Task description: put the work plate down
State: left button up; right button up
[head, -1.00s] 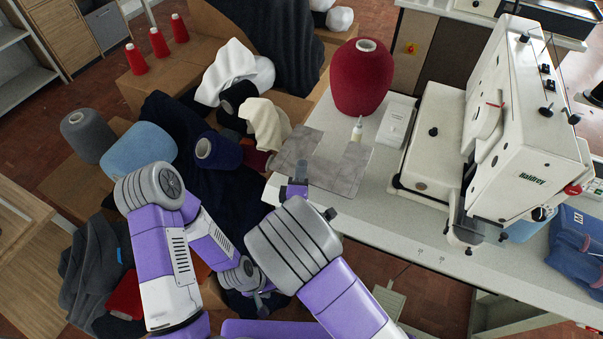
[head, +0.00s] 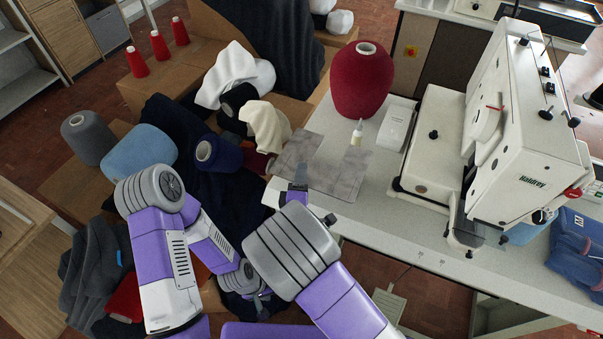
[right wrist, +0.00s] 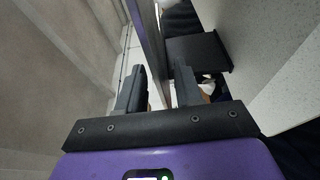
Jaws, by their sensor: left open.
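The work plate (head: 340,172) is a thin grey marbled sheet with a notch in its far edge. In the head view it appears flat at the left end of the white table, though a small height above it cannot be ruled out. My right gripper (head: 301,172) is at its near left edge. In the right wrist view its two fingers (right wrist: 160,88) stand apart, with a thin edge, probably the plate's, between them and a gap showing on the right side. My left gripper (head: 260,298) is low, off the table, open and clear of the plate.
A small bottle (head: 357,132) stands by the plate's notch, with a big red yarn cone (head: 362,82) behind it. A white box (head: 394,127) and the buttonhole machine (head: 520,130) are to the right. Boxes, cloths and yarn cones fill the left. The table's front strip (head: 400,225) is bare.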

jog(key=s+p, duration=0.1)
jog(key=s, duration=1)
jog(key=shift+s+a, duration=0.2)
jog(key=shift+a, duration=0.25)
